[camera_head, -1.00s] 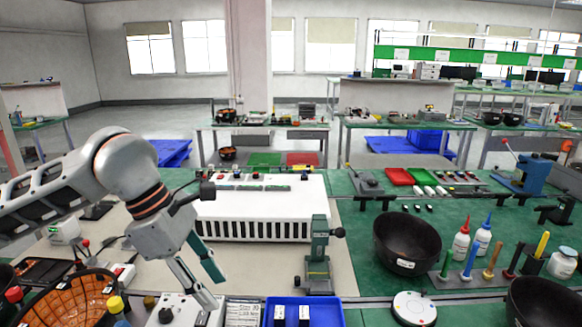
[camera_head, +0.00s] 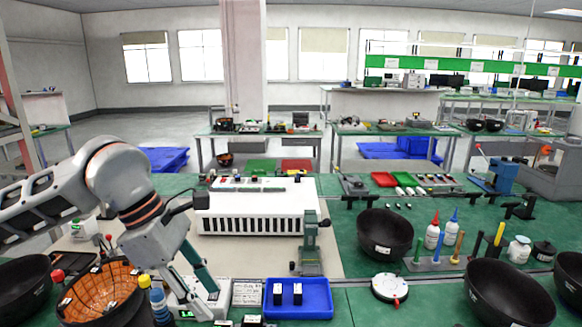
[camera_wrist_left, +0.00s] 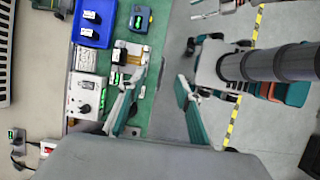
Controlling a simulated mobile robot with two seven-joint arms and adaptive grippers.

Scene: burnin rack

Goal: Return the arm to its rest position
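My left arm comes in from the left in the head view, bent downward. My left gripper (camera_head: 209,302) is open and empty, its two fingers apart, pointing down and to the right at the front of the bench. It also shows open in the left wrist view (camera_wrist_left: 161,76), with bench top and floor between and beyond the fingers. In the head view the fingers overlap a white box (camera_head: 190,295) with a black knob, just left of the blue tray (camera_head: 328,300). I cannot tell whether they touch it. My right arm and gripper are not in view.
The blue tray holds two small dark blocks. An orange-lined basket (camera_head: 92,296) stands left of the gripper. A white slotted unit (camera_head: 255,222) and green press (camera_head: 311,245) stand behind. Black bowls (camera_head: 385,233) are at right. The wrist view shows open floor (camera_wrist_left: 255,140) beyond the bench edge.

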